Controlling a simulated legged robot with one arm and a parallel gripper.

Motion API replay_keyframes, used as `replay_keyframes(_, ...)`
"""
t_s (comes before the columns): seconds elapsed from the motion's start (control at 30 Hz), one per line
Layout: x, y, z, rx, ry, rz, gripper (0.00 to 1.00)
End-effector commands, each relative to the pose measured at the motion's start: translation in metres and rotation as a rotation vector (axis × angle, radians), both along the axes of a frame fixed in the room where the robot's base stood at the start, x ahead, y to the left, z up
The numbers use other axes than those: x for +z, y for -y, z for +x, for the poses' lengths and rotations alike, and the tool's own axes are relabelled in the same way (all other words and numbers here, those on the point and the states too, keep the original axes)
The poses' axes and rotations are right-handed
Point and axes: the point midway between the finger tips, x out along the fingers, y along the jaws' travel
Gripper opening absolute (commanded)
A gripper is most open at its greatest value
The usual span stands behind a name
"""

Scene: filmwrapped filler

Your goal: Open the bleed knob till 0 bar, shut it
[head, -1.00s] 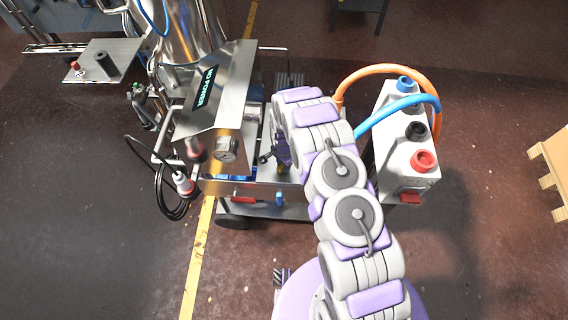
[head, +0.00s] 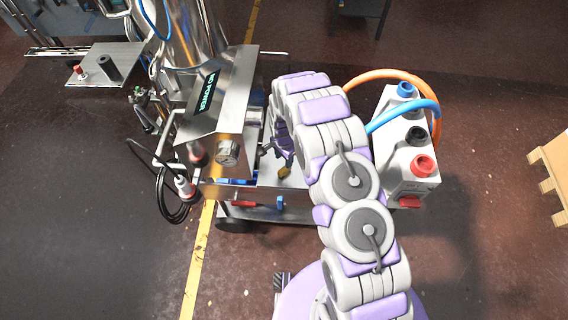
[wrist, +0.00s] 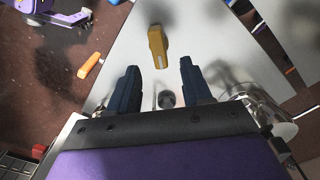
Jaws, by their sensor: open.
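My gripper (wrist: 160,68) is open, with its two dark fingers apart over a pale metal surface (wrist: 214,40). A yellow handle-like piece (wrist: 158,45) lies just beyond the fingertips, in line with the gap; a yellow piece also shows beside my arm in the head view (head: 284,170). A small grey round fitting (wrist: 166,98) shows between the fingers, nearer the palm. I cannot tell which part is the bleed knob, or whether the fingers touch anything. A round metal dial or knob (head: 228,152) sits on the cabinet front; no pressure reading is legible.
A red handle (head: 243,204) and a blue handle (head: 280,202) are on the cart's front edge. A white box (head: 405,180) with blue, black and red ports and hoses stands right of my arm. A wooden pallet (head: 552,165) is far right. Floor in front is open.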

Motion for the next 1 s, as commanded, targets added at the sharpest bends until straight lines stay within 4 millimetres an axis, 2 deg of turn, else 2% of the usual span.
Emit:
replay_keyframes(0.1,0.027,-0.001,0.002,0.000,0.005,0.001,0.49)
replay_keyframes(0.4,0.077,-0.002,0.001,0.001,0.001,-0.001,0.49)
replay_keyframes(0.6,0.090,-0.002,0.000,0.001,-0.004,-0.002,0.49)
replay_keyframes(1.0,0.092,-0.002,0.000,0.001,-0.004,-0.002,0.49)
